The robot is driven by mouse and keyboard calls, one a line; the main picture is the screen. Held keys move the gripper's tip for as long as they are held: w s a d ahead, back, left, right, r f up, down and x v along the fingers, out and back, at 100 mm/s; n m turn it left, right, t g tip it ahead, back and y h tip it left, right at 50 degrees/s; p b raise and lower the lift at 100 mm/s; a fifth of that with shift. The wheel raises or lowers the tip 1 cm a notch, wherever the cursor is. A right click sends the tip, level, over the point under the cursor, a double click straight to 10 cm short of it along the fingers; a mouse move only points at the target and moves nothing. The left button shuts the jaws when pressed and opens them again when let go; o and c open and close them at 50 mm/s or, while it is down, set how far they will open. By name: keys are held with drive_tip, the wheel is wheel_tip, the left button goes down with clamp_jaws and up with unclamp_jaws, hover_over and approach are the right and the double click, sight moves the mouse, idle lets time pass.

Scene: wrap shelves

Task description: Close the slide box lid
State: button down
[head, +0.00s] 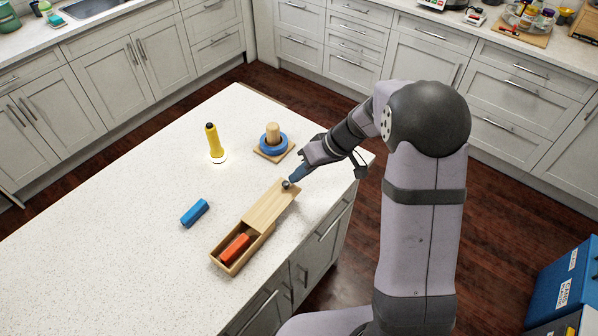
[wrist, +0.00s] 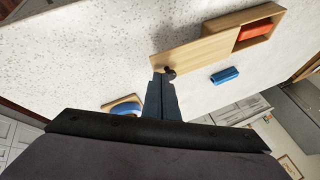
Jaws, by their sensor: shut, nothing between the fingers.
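The wooden slide box (head: 219,265) lies on the white counter, open at its near-left end. A red-orange block (head: 235,248) lies inside and also shows in the wrist view (wrist: 255,30). The wooden lid (head: 268,208) is slid partly off, toward my arm, and also shows in the wrist view (wrist: 192,53). A dark round knob (head: 286,184) stands at the lid's outer end; it also shows in the wrist view (wrist: 170,73). My gripper (head: 291,178) is shut and empty, its tips right by the knob. I cannot tell whether they touch it.
A blue block (head: 195,213) lies left of the box. A yellow flashlight (head: 215,142) stands farther back. A blue ring on a peg with a wooden base (head: 273,144) stands behind my gripper. The left part of the counter is clear.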

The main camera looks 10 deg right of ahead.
sight(272, 218)
drive_tip(key=shift+s+a+f+b, duration=0.15)
drive_tip(key=shift+s+a+b, duration=0.25)
drive_tip(key=shift+b, duration=0.15)
drive_tip(key=s+a+b, duration=0.2)
drive_tip(key=s, duration=0.1)
drive_tip(key=s+a+b, duration=0.1)
drive_tip(key=s+a, duration=0.2)
drive_tip(key=s+a+b, duration=0.2)
drive_tip(key=shift+s+a+b, duration=0.3)
drive_tip(key=shift+s, duration=0.1)
drive_tip(key=shift+w+d, duration=0.1)
drive_tip(key=shift+d, duration=0.05)
drive_tip(key=shift+w+d+r, duration=0.1)
drive_tip(key=shift+d+r, duration=0.1)
drive_tip(key=d+r+b, duration=0.2)
drive_tip(key=d+r, duration=0.6)
drive_tip(key=r, duration=0.1)
drive_tip(key=shift+s, duration=0.3)
drive_tip(key=shift+d+r, duration=0.1)
